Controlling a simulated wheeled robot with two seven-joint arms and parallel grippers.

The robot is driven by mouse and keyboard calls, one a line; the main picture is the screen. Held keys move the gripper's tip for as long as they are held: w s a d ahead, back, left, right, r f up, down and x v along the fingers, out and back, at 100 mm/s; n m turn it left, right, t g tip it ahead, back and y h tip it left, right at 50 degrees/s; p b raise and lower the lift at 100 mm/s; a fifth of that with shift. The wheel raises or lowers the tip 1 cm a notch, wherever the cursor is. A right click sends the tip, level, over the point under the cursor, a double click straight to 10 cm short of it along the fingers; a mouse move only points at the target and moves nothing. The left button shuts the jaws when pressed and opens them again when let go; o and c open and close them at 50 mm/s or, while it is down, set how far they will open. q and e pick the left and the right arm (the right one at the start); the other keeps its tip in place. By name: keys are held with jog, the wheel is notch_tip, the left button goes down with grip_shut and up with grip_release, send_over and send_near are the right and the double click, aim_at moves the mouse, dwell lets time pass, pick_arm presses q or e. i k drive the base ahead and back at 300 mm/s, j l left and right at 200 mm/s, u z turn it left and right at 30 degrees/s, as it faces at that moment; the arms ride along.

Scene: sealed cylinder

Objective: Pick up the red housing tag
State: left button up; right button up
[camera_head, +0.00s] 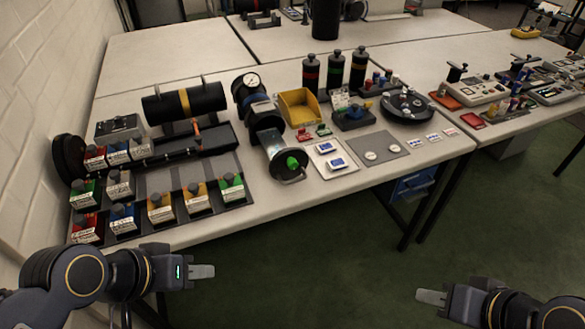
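A small red tag-like piece (304,134) lies on the table near its middle, in front of a yellow bin. A similar green piece (323,130) lies just to its right. I cannot read any label on the red piece, so I cannot be sure it is the housing tag. My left gripper (203,271) is at the lower left, in front of the table edge and away from the red piece. My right gripper (430,297) is at the lower right, over the floor. Both show side-on with nothing visible in them; their finger gap cannot be made out.
Red, green, blue and yellow labelled blocks (160,207) stand at the left. A dark cylinder assembly with a gauge (250,82) is left of the yellow bin (299,106). White trays (333,158) and a grey mat (377,149) lie near the front edge.

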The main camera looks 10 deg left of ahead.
aim_at(302, 136)
jog(key=i+l+u, duration=0.1)
jog(key=i+u, duration=0.15)
jog(key=u, duration=0.2)
jog(key=i+l+u, duration=0.25)
jog(key=u, duration=0.25)
jog(key=i+l+u, duration=0.2)
jog(key=u, duration=0.25)
jog(key=l, duration=0.1)
